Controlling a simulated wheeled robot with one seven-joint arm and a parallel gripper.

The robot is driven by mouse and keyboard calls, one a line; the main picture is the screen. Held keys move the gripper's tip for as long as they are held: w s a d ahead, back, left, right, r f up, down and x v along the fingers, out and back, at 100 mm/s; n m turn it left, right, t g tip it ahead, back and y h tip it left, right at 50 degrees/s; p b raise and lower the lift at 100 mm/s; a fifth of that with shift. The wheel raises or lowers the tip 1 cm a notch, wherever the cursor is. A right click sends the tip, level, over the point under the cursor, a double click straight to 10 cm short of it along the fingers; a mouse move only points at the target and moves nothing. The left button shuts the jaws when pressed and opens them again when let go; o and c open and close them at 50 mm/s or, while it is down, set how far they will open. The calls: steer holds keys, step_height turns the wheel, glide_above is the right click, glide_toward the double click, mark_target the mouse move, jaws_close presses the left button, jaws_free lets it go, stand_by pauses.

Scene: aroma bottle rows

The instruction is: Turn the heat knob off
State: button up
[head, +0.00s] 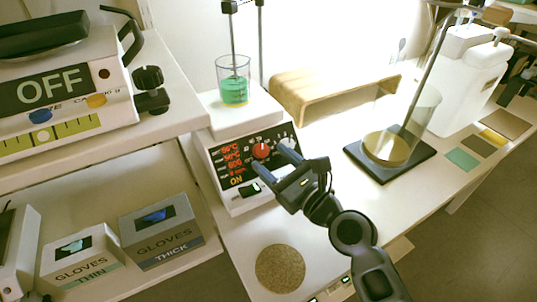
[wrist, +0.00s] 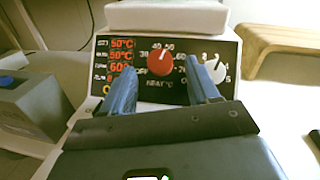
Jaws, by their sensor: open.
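The hot plate (head: 229,118) stands on the white bench with a dark control panel on its front. Its red heat knob (head: 261,151) also shows in the wrist view (wrist: 160,62), with its white mark near the upper right and "HEAT °C" printed below. A grey-white second knob (wrist: 216,70) is to its right, partly behind a finger. Red digits light the panel's left side. My gripper (head: 270,156) is open in front of the panel. In the wrist view its two blue fingers (wrist: 162,76) stand left and right of the red knob; I cannot tell whether they touch it.
A beaker of green liquid (head: 235,90) sits on the hot plate with a rod in it. A wooden stand (head: 300,95) is behind. A glass cylinder on a dark base (head: 380,170) stands to the right. Glove boxes (head: 163,232) fill the left shelf. A round cork mat (head: 280,268) lies in front.

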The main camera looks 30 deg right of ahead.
steer(key=shift+w+a, duration=0.15)
steer(key=shift+w, duration=0.8)
steer(key=c, duration=1)
